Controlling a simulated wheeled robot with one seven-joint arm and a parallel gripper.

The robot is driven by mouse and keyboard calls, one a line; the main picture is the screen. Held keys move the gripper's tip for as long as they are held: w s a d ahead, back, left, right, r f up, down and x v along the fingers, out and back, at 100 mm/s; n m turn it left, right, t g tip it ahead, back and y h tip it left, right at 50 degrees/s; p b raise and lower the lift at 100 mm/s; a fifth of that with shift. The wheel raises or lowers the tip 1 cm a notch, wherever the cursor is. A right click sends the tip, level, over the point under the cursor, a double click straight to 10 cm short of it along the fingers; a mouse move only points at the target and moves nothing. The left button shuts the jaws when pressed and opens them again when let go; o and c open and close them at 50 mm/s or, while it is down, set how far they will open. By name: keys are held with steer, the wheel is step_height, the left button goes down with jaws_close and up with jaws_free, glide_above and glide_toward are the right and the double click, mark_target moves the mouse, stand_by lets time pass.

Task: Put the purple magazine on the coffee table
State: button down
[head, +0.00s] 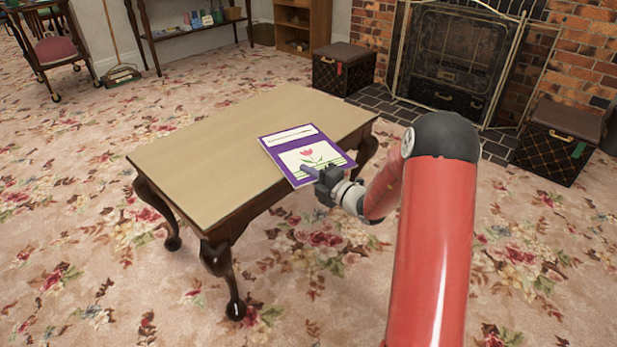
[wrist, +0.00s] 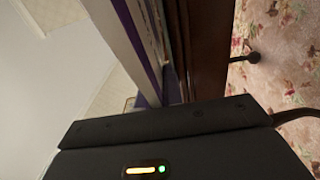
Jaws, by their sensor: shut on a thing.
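The purple magazine (head: 303,150) has a white panel with a pink flower. In the head view it lies over the right front edge of the coffee table (head: 215,140), with its near corner past the edge. My gripper (head: 322,183) is shut on that near edge, beside the table's side. In the wrist view the magazine (wrist: 140,45) shows edge-on as a purple and white strip, close along the dark wooden table side (wrist: 205,50). I cannot tell whether its whole underside touches the tabletop. The fingertips are mostly hidden.
The rest of the tabletop is bare. A brick fireplace (head: 455,60) stands behind, with a dark trunk (head: 343,68) on its left and another trunk (head: 556,140) on its right. Flowered carpet surrounds the table.

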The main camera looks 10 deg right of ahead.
steer(key=shift+f, duration=0.25)
steer(key=shift+f, duration=0.2)
steer(key=c, duration=1.5)
jaws_free()
steer(key=shift+c, duration=0.2)
